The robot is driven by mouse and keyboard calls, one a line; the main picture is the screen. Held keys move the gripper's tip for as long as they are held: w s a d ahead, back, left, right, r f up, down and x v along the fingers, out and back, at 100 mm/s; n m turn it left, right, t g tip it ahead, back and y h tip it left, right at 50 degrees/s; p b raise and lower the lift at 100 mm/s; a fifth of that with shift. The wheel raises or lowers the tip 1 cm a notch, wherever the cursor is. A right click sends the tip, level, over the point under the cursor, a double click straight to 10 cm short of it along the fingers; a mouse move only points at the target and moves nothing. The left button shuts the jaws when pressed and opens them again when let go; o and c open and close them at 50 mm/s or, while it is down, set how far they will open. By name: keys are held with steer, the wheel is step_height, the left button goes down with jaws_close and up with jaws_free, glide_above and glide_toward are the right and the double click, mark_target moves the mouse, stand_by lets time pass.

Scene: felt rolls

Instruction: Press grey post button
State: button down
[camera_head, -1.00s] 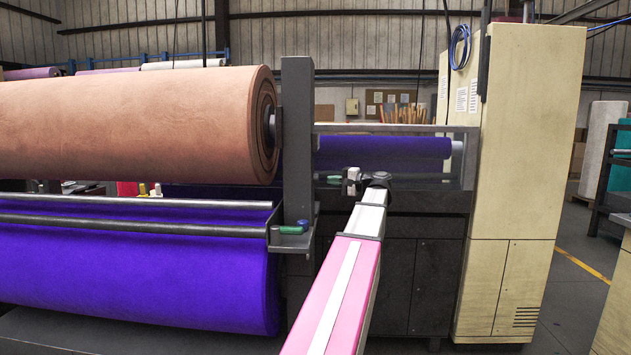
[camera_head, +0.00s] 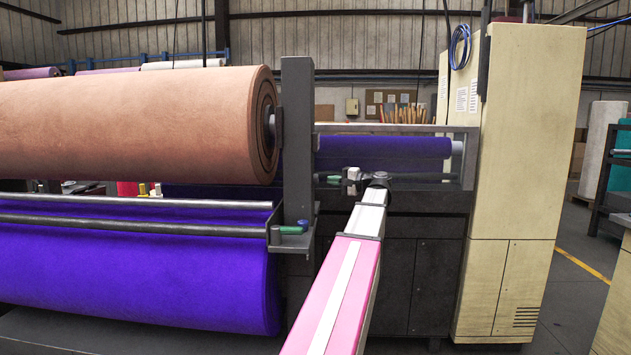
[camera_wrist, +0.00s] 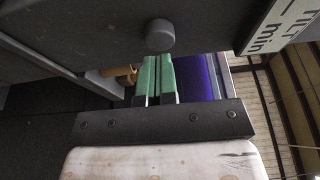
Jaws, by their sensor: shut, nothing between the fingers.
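The grey post button is a round dark-grey knob (camera_wrist: 160,36) on a dark grey face in the wrist view. The dark grey post (camera_head: 298,130) stands upright in the middle of the head view; I cannot make out the button there. My gripper (camera_wrist: 157,60) has green fingers, shut together and empty, with their tips just below the button in the wrist picture. I cannot tell whether they touch it. In the head view my gripper (camera_head: 324,179) points left at the post's right side, at the end of my pink and white arm.
A brown felt roll (camera_head: 130,125) and a purple roll (camera_head: 130,280) lie left of the post. A cream cabinet (camera_head: 525,180) stands at right. A framed bay with a purple roll (camera_head: 385,153) is behind my arm. A white label (camera_wrist: 277,28) sits beside the button.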

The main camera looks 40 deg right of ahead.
steer(key=shift+w+a, duration=1.4)
stand_by(0.5)
steer(key=s+d, duration=0.4)
steer(key=shift+s+d, duration=0.15)
stand_by(0.4)
steer(key=v, duration=1)
steer(key=shift+s+d, duration=0.15)
steer(key=shift+s, duration=0.25)
steer(key=shift+s+f, duration=0.1)
